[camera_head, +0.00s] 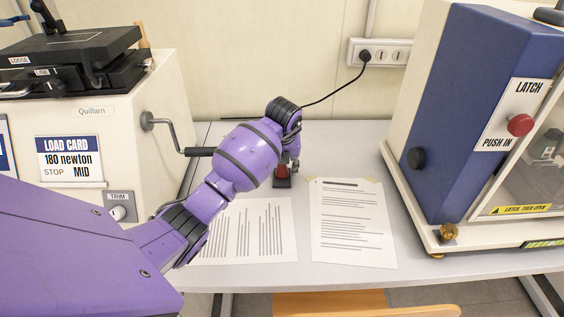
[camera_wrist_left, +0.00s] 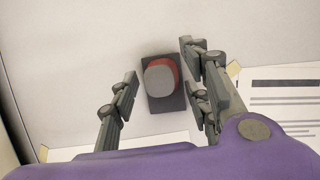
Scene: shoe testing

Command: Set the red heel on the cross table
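The red heel (camera_head: 282,171) is a small red piece on a dark rectangular base on the grey table by the back wall. In the left wrist view the heel (camera_wrist_left: 174,67) shows red around a round grey top, with the dark base (camera_wrist_left: 166,103) under it. My left gripper (camera_head: 287,161) is over it, partly hidden by my purple arm. In the wrist view its fingers (camera_wrist_left: 163,88) are spread, with clear gaps on both sides of the heel. A black stage (camera_head: 70,50) sits on the cream machine at left; I cannot tell whether it is the cross table. My right gripper is out of view.
The cream machine (camera_head: 130,110) has a crank handle (camera_head: 199,152) sticking out near my arm. Printed sheets (camera_head: 350,220) lie on the table (camera_head: 330,280). A blue and cream cabinet (camera_head: 455,115) with a red knob (camera_head: 520,125) stands at right. A black cable runs along the wall.

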